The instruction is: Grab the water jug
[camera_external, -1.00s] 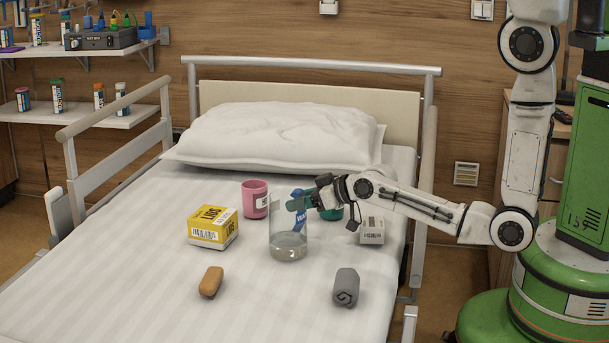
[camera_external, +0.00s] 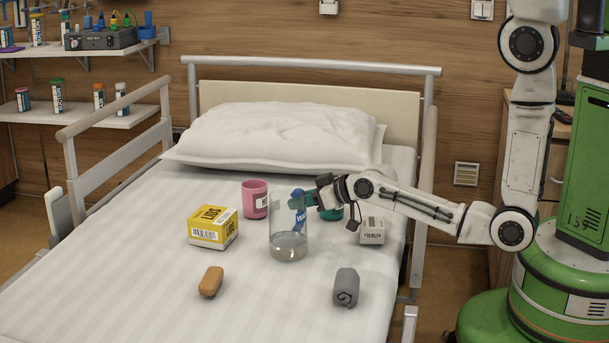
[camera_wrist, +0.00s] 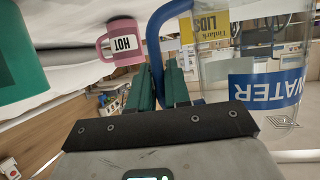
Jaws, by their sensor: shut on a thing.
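The water jug (camera_external: 288,240) is a clear container with a blue WATER label and a blue handle, standing upright on the bed with some water low in it. In the wrist view the jug (camera_wrist: 262,88) is upside down in the picture at the right, its blue handle (camera_wrist: 155,45) reaching between the fingers. My gripper (camera_external: 301,203) comes from the right at the upper part of the jug. In the wrist view its green fingers (camera_wrist: 164,86) are closed around the handle.
A yellow box (camera_external: 213,229) and a pink mug (camera_external: 255,199) stand left of the jug. A green cup (camera_external: 333,211) is partly behind my gripper, near a small white box (camera_external: 371,230). A brown item (camera_external: 211,281) and a grey roll (camera_external: 346,287) lie in front. Bed rails flank the mattress.

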